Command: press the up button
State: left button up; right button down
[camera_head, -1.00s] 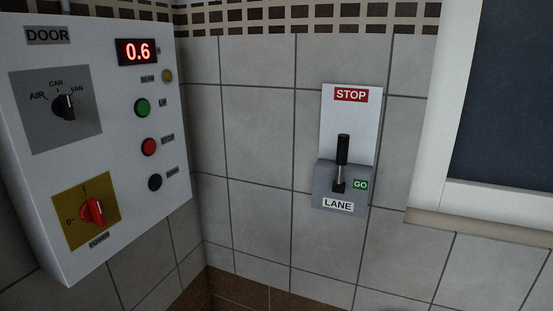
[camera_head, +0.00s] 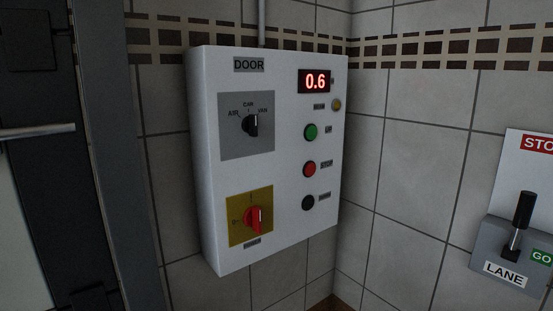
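The green up button (camera_head: 311,132) sits on the right half of a white control box (camera_head: 286,232) marked DOOR, mounted on the tiled wall. Below it are a red stop button (camera_head: 310,169) and a black button (camera_head: 308,203). A small yellow lamp (camera_head: 337,105) is above it, and a red display (camera_head: 315,81) reads 0.6. A black selector knob (camera_head: 250,124) marked AIR, CAR, VAN is at the upper left. A red power switch (camera_head: 253,219) on a yellow plate is at the lower left. Neither of my grippers shows in the head view.
A lane lever (camera_head: 519,222) on a grey base marked LANE and GO stands at the right edge, on a plate marked STOP. A dark door or frame (camera_head: 60,150) with a metal bar (camera_head: 50,131) fills the left edge. The space before the box looks clear.

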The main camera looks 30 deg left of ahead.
aim_at(312, 130)
jog(key=u, duration=0.5)
jog(key=i+u, duration=0.1)
jog(key=u, duration=0.85)
jog(key=i+u, duration=0.1)
jog(key=u, duration=0.4)
jog(key=l+u, duration=0.1)
jog(key=u, duration=0.35)
jog(key=i+l+u, duration=0.1)
jog(key=u, duration=0.25)
jog(key=l+u, duration=0.35)
jog(key=i+l+z, duration=0.1)
jog(key=z, duration=1.55)
jog(key=i+l+z, duration=0.25)
jog(key=k+j, duration=0.05)
jog(key=k, duration=0.05)
